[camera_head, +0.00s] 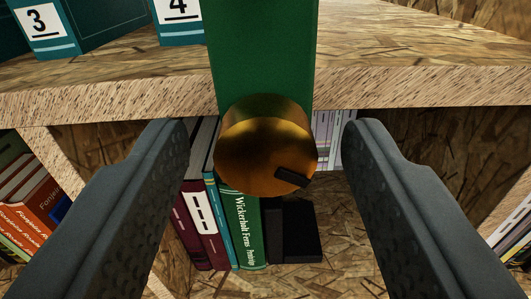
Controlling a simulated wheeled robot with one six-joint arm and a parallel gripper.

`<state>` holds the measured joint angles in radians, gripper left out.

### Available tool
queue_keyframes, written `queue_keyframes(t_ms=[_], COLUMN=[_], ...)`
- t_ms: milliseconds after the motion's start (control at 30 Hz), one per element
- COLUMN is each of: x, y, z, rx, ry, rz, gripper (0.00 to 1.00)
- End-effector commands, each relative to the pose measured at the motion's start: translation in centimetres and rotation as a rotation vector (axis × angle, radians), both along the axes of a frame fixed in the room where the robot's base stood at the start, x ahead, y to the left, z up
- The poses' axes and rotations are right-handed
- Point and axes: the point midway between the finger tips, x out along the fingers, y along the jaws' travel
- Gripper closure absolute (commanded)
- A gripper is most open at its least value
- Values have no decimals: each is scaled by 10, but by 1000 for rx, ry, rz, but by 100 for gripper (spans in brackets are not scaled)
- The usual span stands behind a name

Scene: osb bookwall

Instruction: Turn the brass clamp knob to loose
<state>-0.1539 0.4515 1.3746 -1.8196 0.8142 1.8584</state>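The brass clamp knob (255,150) is round and shiny, in the middle of the camera_head view. A short dark mark (292,178) sits near its lower right edge. The knob is in front of the lower part of an upright green post (262,55), which hides what lies behind it. My gripper (265,140) is open, with one dark finger on each side of the knob. Gaps show between the knob and both fingers, so neither seems to touch it.
An OSB shelf board (420,75) runs across behind the knob. Teal binders numbered 3 (45,28) and 4 (178,15) stand on it. Below are upright books, including a green one (243,228), and a black object (298,230). More books (30,205) stand at left.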

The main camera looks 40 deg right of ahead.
Motion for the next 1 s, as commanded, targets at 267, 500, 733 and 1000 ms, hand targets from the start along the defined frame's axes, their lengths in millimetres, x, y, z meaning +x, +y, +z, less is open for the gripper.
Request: queue_keyframes(t_ms=[267, 500, 733, 1000], x=[0, 0, 0, 0], y=[0, 0, 0, 1], z=[0, 0, 0, 0], rx=[0, -22, -112, -303], ry=[0, 16, 81, 220], rz=[0, 0, 0, 0], gripper=[92, 92, 92, 92])
